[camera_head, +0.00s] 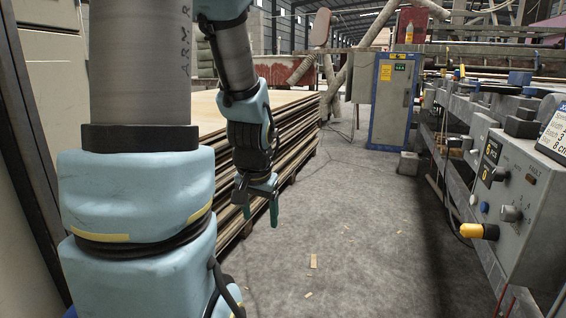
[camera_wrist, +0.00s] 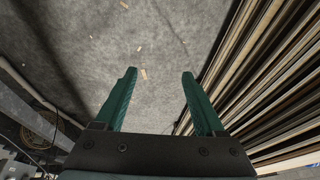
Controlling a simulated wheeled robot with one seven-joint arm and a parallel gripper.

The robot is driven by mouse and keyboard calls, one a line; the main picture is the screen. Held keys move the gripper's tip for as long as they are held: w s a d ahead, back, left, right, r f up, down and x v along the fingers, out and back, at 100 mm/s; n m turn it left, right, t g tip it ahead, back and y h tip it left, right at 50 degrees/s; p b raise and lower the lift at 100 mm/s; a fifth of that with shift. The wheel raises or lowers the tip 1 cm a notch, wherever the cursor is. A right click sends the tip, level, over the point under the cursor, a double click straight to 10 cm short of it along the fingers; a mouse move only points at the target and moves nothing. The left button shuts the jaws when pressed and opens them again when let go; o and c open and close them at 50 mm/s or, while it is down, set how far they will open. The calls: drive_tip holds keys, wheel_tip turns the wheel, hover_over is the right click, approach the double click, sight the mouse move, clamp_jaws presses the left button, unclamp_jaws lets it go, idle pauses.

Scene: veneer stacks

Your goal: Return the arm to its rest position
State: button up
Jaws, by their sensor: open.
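My gripper (camera_head: 260,217) hangs from my arm with its fingers pointing down over the grey floor, beside the veneer stack. In the wrist view my gripper (camera_wrist: 157,92) shows two green fingers spread apart with bare floor between them. It is open and empty. My arm's large blue and grey links fill the left of the head view and hide part of the stack.
A veneer stack (camera_head: 285,128) stands behind and left of my gripper; its edges show at right in the wrist view (camera_wrist: 262,75). A control box (camera_head: 512,185) with a yellow knob is on the right. A blue-grey cabinet (camera_head: 391,103) stands farther back. The floor (camera_head: 345,220) between is open, with small scraps.

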drive_tip(key=s+a+n+g, duration=0.2)
drive_tip(key=s+n, duration=0.1)
drive_tip(key=s, duration=0.4)
wheel_tip(320, 180, up, 36)
drive_tip(key=p, duration=3.7)
drive_tip(key=shift+w+d+r, duration=0.2)
drive_tip(key=shift+w+d, duration=0.1)
